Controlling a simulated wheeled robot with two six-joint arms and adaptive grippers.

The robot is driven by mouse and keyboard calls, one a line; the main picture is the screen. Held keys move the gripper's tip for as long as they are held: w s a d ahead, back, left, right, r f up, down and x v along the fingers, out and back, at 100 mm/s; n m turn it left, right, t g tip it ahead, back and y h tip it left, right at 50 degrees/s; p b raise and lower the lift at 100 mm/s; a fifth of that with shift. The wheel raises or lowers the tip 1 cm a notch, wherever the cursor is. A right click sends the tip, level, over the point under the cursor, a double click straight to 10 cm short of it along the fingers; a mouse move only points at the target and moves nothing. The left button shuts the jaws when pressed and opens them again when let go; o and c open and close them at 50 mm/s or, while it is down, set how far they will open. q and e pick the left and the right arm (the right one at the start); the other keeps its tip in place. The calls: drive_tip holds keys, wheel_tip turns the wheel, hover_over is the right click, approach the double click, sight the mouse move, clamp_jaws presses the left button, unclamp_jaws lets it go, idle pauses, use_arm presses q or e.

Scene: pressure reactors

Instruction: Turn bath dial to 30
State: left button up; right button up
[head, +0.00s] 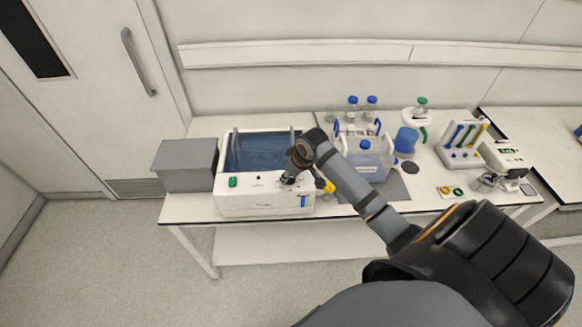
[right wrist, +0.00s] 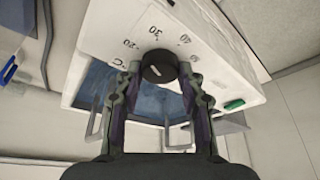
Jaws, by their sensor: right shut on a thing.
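The white water bath (head: 262,203) stands on the bench with blue water in its basin. The bath dial (right wrist: 158,66) is a black round knob on the bath's white panel, with a scale marked 20, 30, 40 and higher around it in the right wrist view. A small light mark shows on the knob, but I cannot tell exactly which number it points at. My right gripper (head: 290,178) is over the bath panel, its two fingers shut on opposite sides of the dial. My left gripper is not in view.
A green switch (right wrist: 234,105) is on the panel beside the dial. A grey box (head: 186,165) stands left of the bath. A clear container with a blue cap (head: 366,160), blue-capped bottles and a pipette rack (head: 462,145) stand to the right. Floor in front is clear.

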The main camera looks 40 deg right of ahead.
drive_tip(key=m+p, duration=0.1)
drive_tip(key=m+h+p, duration=0.1)
drive_tip(key=m+p, duration=0.1)
drive_tip(key=shift+a+r+p, duration=0.15)
drive_tip(key=shift+r+p, duration=0.05)
drive_tip(key=shift+p, duration=0.1)
drive_tip(key=shift+f+m+p, duration=0.1)
drive_tip(key=shift+m+p, duration=0.25)
drive_tip(key=shift+m, duration=0.05)
drive_tip(key=shift+h, duration=0.3)
drive_tip(key=o, duration=1.2)
drive_tip(key=shift+f, duration=0.1)
drive_tip(key=shift+r, duration=0.2)
drive_tip(key=v, duration=1.1)
drive_tip(key=shift+s+r, duration=0.15)
drive_tip(key=shift+r, duration=0.15)
